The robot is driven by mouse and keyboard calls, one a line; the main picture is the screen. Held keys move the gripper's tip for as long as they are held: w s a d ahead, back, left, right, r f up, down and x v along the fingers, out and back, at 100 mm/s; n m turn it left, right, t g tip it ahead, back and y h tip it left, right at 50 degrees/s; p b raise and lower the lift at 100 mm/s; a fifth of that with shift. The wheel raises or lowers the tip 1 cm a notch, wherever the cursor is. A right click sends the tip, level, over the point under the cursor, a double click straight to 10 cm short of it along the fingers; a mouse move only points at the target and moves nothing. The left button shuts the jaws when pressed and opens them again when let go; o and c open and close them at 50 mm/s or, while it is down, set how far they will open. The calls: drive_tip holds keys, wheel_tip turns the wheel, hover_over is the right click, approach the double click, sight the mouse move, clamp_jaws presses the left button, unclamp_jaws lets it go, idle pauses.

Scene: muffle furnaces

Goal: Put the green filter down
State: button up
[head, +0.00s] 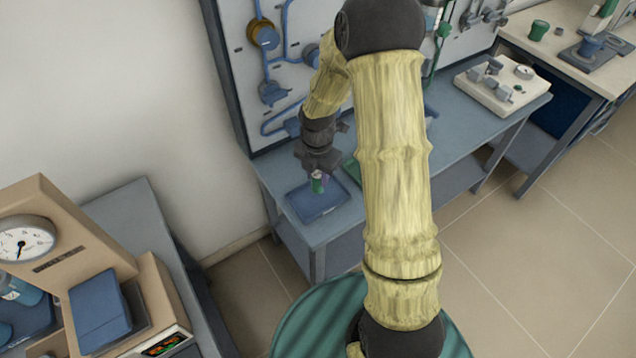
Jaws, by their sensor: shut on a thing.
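My gripper (319,173) is at the end of my arm, over the left end of the blue-grey bench (345,222). It points down and is shut on a small green filter (317,186), whose lower part shows below the fingers. The filter is upright and in line with a dark blue tray (322,204) on the bench. I cannot tell whether the filter touches the tray or hangs just above it. The fingers are small and dark here, and the filter's upper part is hidden by them.
A panel (240,65) with blue pipes and gauges rises behind the bench. A green mat or tray (351,170) is partly hidden by my arm. A white device (502,88) stands farther right on the bench. A tan apparatus with a dial (75,250) is at left.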

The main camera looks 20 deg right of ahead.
sight(318, 183)
drive_tip(key=shift+f, duration=1.85)
drive_tip(key=shift+f, duration=0.1)
drive_tip(key=o, duration=1)
wheel_tip(318, 183, up, 12)
drive_tip(key=shift+r+p, duration=0.15)
drive_tip(key=shift+p, duration=0.25)
